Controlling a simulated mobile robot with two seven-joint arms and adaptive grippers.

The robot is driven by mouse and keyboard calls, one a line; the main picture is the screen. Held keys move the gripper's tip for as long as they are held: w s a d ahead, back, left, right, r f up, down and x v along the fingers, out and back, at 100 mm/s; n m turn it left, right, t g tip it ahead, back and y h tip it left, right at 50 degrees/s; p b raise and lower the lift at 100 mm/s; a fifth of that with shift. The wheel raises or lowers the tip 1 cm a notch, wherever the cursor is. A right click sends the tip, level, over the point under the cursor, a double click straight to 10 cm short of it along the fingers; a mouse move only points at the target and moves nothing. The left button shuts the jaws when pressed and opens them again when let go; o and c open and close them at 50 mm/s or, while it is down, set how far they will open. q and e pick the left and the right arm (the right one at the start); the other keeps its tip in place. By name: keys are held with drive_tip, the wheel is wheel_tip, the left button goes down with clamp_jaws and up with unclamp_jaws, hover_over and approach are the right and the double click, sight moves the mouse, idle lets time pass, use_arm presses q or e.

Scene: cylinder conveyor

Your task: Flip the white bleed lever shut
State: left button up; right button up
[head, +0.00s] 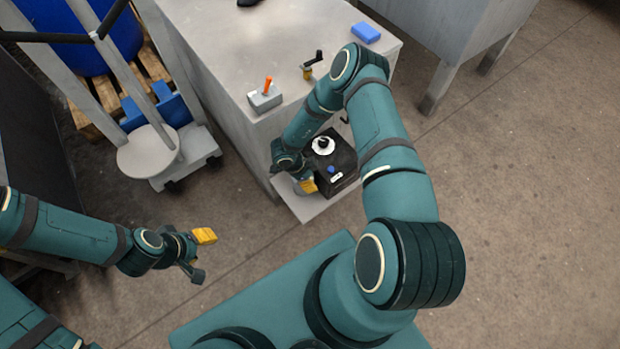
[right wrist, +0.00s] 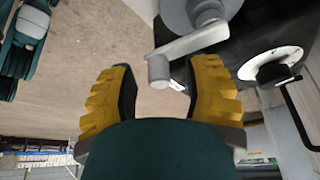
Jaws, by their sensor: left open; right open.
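A pale grey-white lever (right wrist: 190,45), apparently the bleed lever, shows in the right wrist view. It runs from a round grey hub (right wrist: 200,10) to a short cylindrical end between my right fingers. My right gripper (right wrist: 165,78) is open, with its yellow fingers on either side of the lever's end; I cannot tell whether either touches it. In the head view my right gripper (head: 298,178) is at the left side of a black box (head: 338,160), and the lever is hidden there. My left gripper (head: 200,254) is open and empty above the floor, far from the box.
The black box has a white disc with a black knob (head: 323,145) and a blue knob. It stands on a low shelf (head: 314,207) against a grey bench (head: 215,45). On the bench are an orange-levered box (head: 264,98), a crank (head: 311,68) and a blue block (head: 366,33).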

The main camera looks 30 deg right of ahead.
clamp_jaws()
drive_tip(key=shift+d, duration=0.1)
drive_tip(key=shift+d+n+t, duration=0.3)
drive_tip(key=shift+n, duration=0.5)
unclamp_jaws()
drive_tip(key=shift+f, duration=0.1)
